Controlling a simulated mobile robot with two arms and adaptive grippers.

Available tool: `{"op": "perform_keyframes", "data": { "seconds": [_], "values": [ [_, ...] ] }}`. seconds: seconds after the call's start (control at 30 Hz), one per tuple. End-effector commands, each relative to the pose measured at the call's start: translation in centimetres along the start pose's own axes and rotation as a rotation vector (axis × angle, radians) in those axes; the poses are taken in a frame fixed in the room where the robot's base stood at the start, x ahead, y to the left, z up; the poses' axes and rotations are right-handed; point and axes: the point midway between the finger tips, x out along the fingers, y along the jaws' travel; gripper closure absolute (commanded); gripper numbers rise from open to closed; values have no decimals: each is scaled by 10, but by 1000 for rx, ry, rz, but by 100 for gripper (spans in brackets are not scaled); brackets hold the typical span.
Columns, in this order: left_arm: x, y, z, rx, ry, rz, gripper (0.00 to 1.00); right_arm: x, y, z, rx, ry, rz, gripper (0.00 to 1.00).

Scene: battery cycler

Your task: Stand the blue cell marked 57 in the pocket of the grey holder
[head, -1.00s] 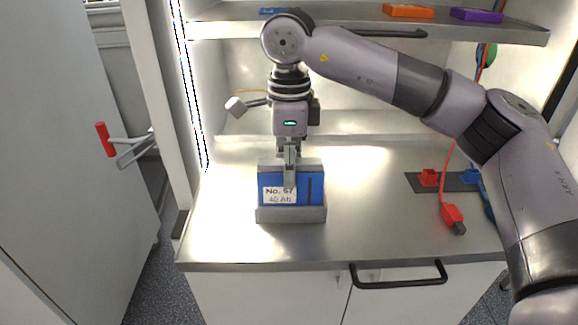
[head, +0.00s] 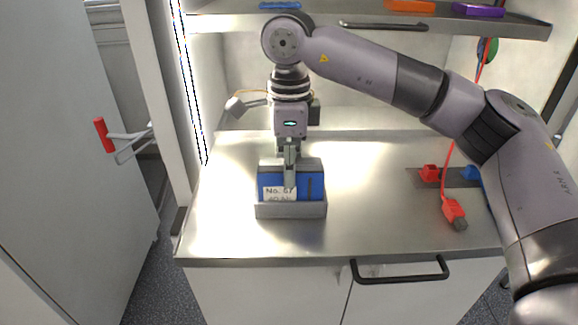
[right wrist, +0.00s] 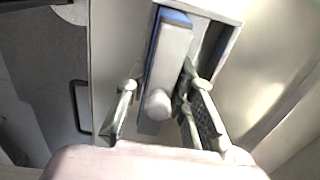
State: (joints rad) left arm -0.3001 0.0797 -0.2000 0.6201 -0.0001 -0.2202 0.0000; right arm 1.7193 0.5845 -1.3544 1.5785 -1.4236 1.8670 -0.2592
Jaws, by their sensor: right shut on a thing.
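The blue cell (head: 316,187) carries a white label reading "No. 57", whose lower line is partly covered. It stands upright inside the grey holder (head: 290,211) on the steel worktop, with its lower part behind the holder's front wall. My right gripper (head: 290,180) points straight down and is shut on the cell. In the right wrist view the cell's grey top (right wrist: 172,50) with a blue edge lies between the two fingers (right wrist: 163,108). A dark gap shows beside the cell there. Whether the cell touches the pocket floor is hidden. My left gripper is out of view.
To the right, a red connector (head: 453,211) on a red cable lies on the worktop (head: 380,220) near a dark strip with red and blue sockets (head: 429,173). A shelf (head: 350,20) with orange and purple items is above. The worktop's middle is clear.

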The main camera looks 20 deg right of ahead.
Motion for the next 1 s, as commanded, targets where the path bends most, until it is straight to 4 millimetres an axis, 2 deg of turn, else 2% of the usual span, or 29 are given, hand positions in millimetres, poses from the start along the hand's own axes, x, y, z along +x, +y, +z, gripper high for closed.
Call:
{"op": "perform_keyframes", "data": {
  "seconds": [0.53,0.57,0.87,1.0],
  "values": [
    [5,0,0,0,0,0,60,4,0,0,0,-2,-2,100],
    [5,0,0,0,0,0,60,4,0,0,0,-2,-2,75],
    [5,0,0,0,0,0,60,5,0,0,0,-1,-1,55],
    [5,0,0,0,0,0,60,5,0,0,0,0,-1,54]
  ]
}}
